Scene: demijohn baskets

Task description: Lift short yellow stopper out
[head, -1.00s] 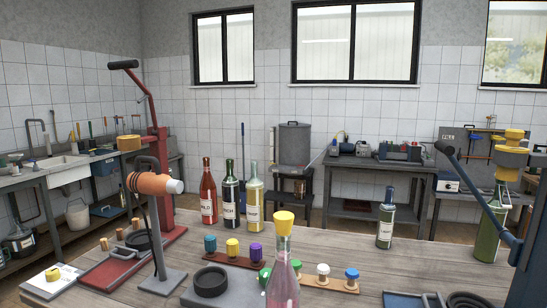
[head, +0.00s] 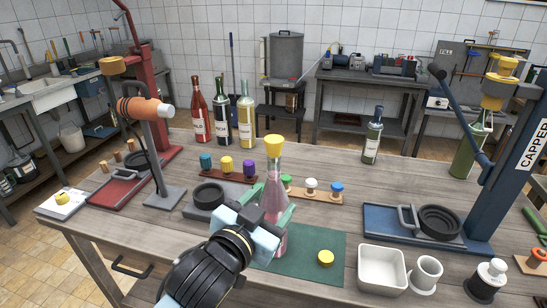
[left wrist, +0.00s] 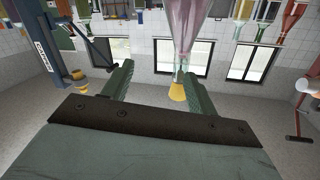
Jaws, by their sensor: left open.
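A pink glass bottle (head: 272,190) with a yellow stopper (head: 274,146) in its mouth stands upright near the front of the wooden table. My left gripper (head: 273,207) is open, its green fingers on either side of the bottle's body, below the stopper. I cannot tell whether they touch the glass. The left wrist view is upside down; there the yellow stopper (left wrist: 178,92) shows between the open fingers, closer to the right one. Another low yellow stopper (head: 325,258) sits on the green mat (head: 290,262). My right gripper is out of view.
Two racks (head: 228,176) with coloured stoppers stand behind the bottle. A dark round ring base (head: 209,195) is at left. A blue capper (head: 520,160) with a dark ring stands at right. A white tray (head: 383,270) and white cup (head: 426,272) sit at front right. Wine bottles (head: 246,122) stand behind.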

